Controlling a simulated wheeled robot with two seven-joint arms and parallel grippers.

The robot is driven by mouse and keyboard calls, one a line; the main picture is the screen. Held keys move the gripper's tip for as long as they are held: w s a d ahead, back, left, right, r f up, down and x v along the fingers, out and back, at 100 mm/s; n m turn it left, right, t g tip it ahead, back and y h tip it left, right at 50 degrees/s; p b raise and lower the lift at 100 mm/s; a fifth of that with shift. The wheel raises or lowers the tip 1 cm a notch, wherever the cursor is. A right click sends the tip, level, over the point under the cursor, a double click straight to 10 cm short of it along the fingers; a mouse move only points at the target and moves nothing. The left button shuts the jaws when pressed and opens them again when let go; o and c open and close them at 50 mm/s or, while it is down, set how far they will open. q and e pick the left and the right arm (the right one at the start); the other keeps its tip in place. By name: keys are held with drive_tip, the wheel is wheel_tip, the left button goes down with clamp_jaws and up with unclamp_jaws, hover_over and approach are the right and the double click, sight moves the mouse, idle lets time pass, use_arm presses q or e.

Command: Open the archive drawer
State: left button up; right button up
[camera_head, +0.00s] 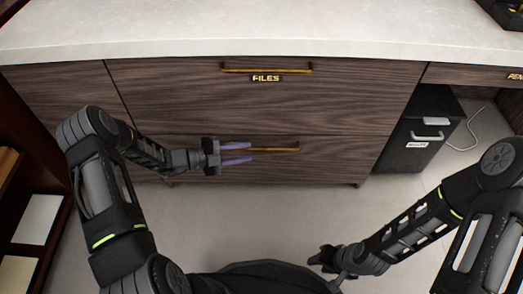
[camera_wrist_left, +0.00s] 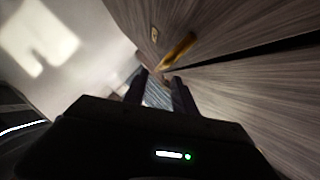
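The lower drawer (camera_head: 330,165) of the dark wood desk front appears shut, with a thin gold bar handle (camera_head: 275,149). Its label cannot be read in the head view. My left gripper (camera_head: 237,153) is open and empty, its two purple-tinted fingers at the left end of this handle, one above and one below its line. In the left wrist view the gold handle (camera_wrist_left: 177,50) lies beyond the open fingertips (camera_wrist_left: 161,82), with a small gold tag (camera_wrist_left: 154,34) near it. Contact cannot be told. My right gripper (camera_head: 326,260) hangs low at the bottom, away from the drawers; its fingers are unclear.
The upper drawer (camera_head: 190,95), labelled FILES (camera_head: 266,78), is shut and has its own gold handle (camera_head: 266,69). The pale desktop (camera_head: 240,30) overhangs above. A black bin-like box (camera_head: 414,135) stands right. Shelves (camera_head: 37,219) stand left. Floor before the drawers is clear.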

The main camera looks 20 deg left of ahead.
sight(260, 150)
use_arm(q)
drive_tip(key=b+x, duration=0.1)
drive_tip(key=x, duration=0.5)
drive_tip(key=shift+w+d+b, duration=0.1)
drive_tip(key=shift+d+b, duration=0.05)
drive_tip(key=shift+b, duration=0.2)
clamp_jaws()
idle(1.1)
